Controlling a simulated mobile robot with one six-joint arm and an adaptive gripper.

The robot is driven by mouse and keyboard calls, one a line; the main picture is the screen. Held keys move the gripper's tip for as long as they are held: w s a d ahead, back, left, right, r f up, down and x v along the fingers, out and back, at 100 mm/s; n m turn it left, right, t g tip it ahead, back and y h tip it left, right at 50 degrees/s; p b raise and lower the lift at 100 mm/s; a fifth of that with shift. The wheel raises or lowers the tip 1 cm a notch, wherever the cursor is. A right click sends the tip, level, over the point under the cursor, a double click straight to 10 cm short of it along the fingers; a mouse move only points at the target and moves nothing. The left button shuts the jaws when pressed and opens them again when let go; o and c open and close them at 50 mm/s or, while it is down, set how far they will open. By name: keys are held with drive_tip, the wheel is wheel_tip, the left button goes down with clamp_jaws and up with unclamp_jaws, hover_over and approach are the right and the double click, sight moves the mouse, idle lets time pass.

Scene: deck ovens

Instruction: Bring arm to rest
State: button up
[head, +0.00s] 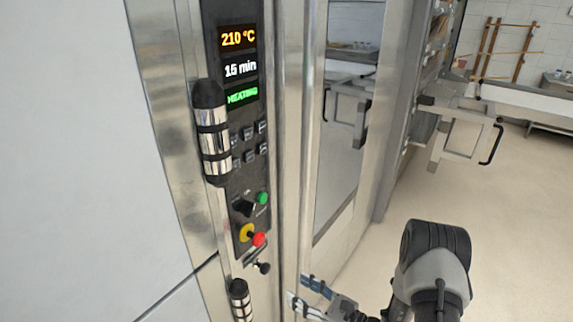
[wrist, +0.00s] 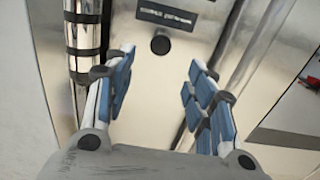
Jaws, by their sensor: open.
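My gripper (head: 300,290) is at the bottom middle of the head view, beside the oven front and below its control panel (head: 240,165). In the wrist view my gripper (wrist: 162,62) has its two blue-padded fingers spread wide with nothing between them. Beyond the fingers, a round black knob (wrist: 160,45) stands on the steel front under a dark label plate (wrist: 175,15). I cannot tell whether a finger touches the oven. My arm rises at the lower right of the head view.
A chrome handle with black bands (head: 214,135) juts out beside the panel. The displays read 210 °C, about 15 min, and heating in green. Red (head: 259,239) and green (head: 263,198) buttons sit below.

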drive_tip(key=s+a+r+n+g+y, duration=0.1)
drive_tip(key=s+a+r+n+g, duration=0.4)
drive_tip(key=r, duration=0.3)
drive_tip(key=s+a+r+n+g, duration=0.2)
drive_tip(key=s+r+n+g, duration=0.25)
drive_tip(key=r+n, duration=0.35)
drive_tip(key=s+d+r+n+g+h, duration=0.1)
drive_tip(key=s+d+r+n+h, duration=0.1)
drive_tip(key=s+r+n+h, duration=0.35)
drive_tip(key=s+d+r+n+g+h, duration=0.2)
drive_tip(key=s+n+h, duration=0.1)
drive_tip(key=s, duration=0.5)
drive_tip(key=s+d+r+n+t+h, duration=0.2)
drive_tip(key=d+t+h, duration=0.1)
drive_tip(key=d, duration=0.2)
drive_tip(key=s+d+r+n+t+h, duration=0.1)
drive_tip(key=d+r+n+t+h, duration=0.1)
drive_tip(key=d, duration=0.3)
drive_tip(key=shift+s+d+r+t+h, duration=0.35)
drive_tip(key=shift+t+h, duration=0.2)
drive_tip(key=shift+h, duration=0.3)
